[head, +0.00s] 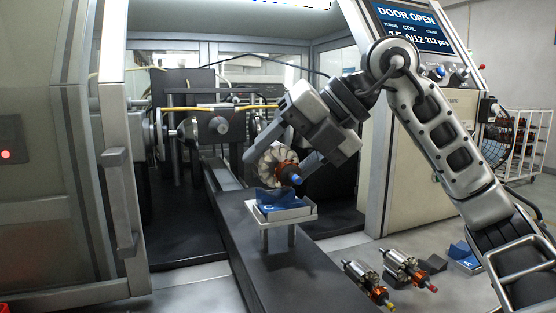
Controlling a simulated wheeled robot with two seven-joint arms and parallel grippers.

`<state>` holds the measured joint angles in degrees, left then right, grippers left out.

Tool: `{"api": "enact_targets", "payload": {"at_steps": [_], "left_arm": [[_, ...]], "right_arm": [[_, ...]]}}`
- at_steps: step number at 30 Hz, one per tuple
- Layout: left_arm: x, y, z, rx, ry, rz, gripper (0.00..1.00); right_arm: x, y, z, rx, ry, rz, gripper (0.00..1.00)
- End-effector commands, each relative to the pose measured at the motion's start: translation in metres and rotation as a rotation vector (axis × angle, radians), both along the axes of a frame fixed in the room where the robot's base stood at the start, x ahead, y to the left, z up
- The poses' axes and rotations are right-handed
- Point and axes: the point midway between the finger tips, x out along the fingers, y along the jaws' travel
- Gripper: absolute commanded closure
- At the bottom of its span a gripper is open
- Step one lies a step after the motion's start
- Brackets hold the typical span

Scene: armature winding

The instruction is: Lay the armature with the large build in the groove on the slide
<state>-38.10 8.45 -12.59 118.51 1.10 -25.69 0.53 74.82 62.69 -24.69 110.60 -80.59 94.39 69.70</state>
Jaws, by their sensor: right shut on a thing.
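My right gripper (284,164) comes down from the upper right and is shut on an armature (272,169). This armature has a wide, pale, finned body, an orange copper part and a blue shaft end. I cannot tell whether the armature touches the block. The gripper's fingers partly hide the armature. My left gripper is not in view.
Two armatures (368,283) (411,270) with copper windings lie on the pale surface at lower right, by a blue block marked A (465,255). The machine's winding spindles (218,126) stand behind. Its frame posts flank the opening, and the screen (412,24) reads DOOR OPEN.

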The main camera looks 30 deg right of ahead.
Motion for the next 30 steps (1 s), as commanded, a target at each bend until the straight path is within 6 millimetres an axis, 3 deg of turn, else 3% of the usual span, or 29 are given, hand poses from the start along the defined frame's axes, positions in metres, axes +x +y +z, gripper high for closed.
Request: {"api": "enact_targets", "payload": {"at_steps": [1,14,15,16,21,30], "left_arm": [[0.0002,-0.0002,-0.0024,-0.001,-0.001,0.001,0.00],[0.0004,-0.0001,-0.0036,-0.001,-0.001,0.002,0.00],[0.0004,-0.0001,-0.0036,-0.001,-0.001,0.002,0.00],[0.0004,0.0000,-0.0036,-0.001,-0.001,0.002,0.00],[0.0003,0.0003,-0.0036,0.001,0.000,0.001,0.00],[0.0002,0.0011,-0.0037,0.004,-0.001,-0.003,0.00]], "right_arm": [[-0.0004,0.0001,-0.0134,-0.018,0.035,0.003,0.83],[-0.0002,-0.0004,-0.0152,-0.018,0.034,0.001,0.83],[-0.0001,-0.0004,-0.0152,-0.018,0.034,0.001,0.38],[-0.0001,-0.0004,-0.0152,-0.018,0.034,0.001,0.29],[0.0001,-0.0009,-0.0151,-0.017,0.033,-0.001,0.21],[0.0005,-0.0018,-0.0151,-0.018,0.033,-0.003,0.21]]}}
